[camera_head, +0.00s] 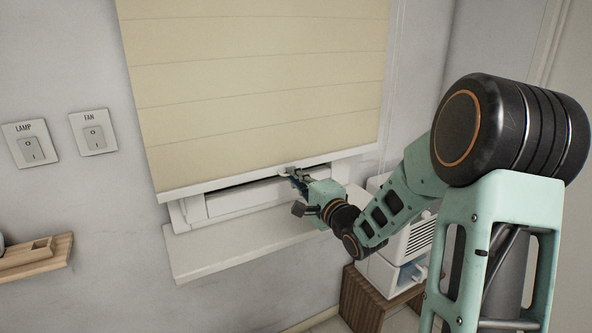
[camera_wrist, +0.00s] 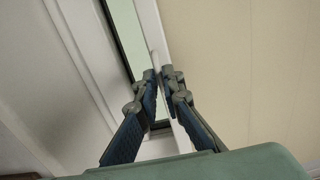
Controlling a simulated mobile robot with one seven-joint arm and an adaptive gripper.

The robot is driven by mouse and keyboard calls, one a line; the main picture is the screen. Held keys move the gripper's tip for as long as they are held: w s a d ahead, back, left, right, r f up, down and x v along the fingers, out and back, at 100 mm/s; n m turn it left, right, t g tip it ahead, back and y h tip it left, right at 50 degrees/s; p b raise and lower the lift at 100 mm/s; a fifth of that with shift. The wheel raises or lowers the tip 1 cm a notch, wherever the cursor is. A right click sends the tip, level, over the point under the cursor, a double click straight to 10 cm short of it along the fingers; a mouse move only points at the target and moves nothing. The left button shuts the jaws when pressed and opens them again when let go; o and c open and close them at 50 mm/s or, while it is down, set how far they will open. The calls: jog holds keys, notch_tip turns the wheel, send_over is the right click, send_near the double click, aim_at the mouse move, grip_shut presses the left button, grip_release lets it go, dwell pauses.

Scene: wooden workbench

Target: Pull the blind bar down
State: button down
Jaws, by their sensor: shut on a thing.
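The cream blind (camera_head: 255,80) covers most of the window in the head view. Its white bottom bar (camera_head: 225,183) hangs a little above the sill, with a narrow dark gap of window below it. My gripper (camera_head: 291,172) is at the bar, right of its middle. In the wrist view my gripper (camera_wrist: 164,74) is shut on a thin white piece of the bar (camera_wrist: 155,62), held between the fingertips. The blind's cloth (camera_wrist: 245,65) fills the right of that view. The exact grip is partly hidden by the fingers.
A white sill (camera_head: 225,250) juts out under the window. LAMP (camera_head: 30,145) and FAN (camera_head: 93,132) switches are on the wall at left. A wooden shelf (camera_head: 40,262) is at lower left. A white appliance (camera_head: 413,240) stands on a wooden stand (camera_head: 375,300) behind my arm.

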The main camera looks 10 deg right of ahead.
aim_at(295, 233)
notch_tip(295, 233, down, 15)
jog(key=b, duration=0.7)
jog(key=shift+f, duration=0.1)
jog(key=c, duration=2.2)
grip_release()
jog(key=shift+o, duration=0.6)
